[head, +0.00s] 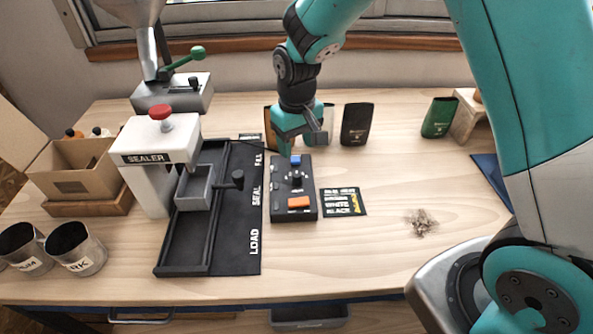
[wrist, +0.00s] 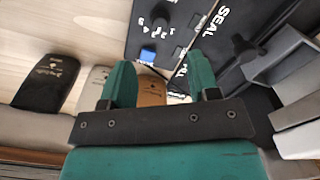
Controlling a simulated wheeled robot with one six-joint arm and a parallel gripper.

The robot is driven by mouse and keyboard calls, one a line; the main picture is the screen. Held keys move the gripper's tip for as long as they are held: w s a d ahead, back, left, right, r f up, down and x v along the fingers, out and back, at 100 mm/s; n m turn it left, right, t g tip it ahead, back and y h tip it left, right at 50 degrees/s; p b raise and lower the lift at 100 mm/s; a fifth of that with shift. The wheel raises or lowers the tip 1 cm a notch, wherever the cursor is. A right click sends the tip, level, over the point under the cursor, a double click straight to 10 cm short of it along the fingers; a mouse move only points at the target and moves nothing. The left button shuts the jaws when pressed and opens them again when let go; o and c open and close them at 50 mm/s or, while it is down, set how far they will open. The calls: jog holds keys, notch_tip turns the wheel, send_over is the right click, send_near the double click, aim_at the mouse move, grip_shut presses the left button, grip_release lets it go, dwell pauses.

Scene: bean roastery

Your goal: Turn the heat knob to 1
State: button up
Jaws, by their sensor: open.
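The heat knob (head: 297,179) is a small dark knob on a black control panel (head: 307,213), with white marks around it. In the wrist view the knob (wrist: 160,26) is at the top centre, beyond my fingertips. Its pointer is too small to read for certain. A blue button (head: 295,160) is on the panel behind the knob, and an orange switch (head: 299,202) is in front of it. My gripper (head: 303,146) is open and empty, above the back end of the panel. In the wrist view its teal fingers (wrist: 160,65) are apart and do not touch the knob.
The black sealing track (head: 240,215) and white sealer (head: 150,180) stand left of the panel. A label card (head: 343,202) lies to its right. Bean pouches (head: 357,124) stand behind. Spilled beans (head: 421,222) lie on the right; the table around them is clear.

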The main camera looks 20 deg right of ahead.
aim_at(297, 174)
notch_tip(297, 174, down, 10)
jog(key=shift+r+p, duration=0.2)
jog(key=shift+p, duration=0.45)
jog(key=c, duration=0.9)
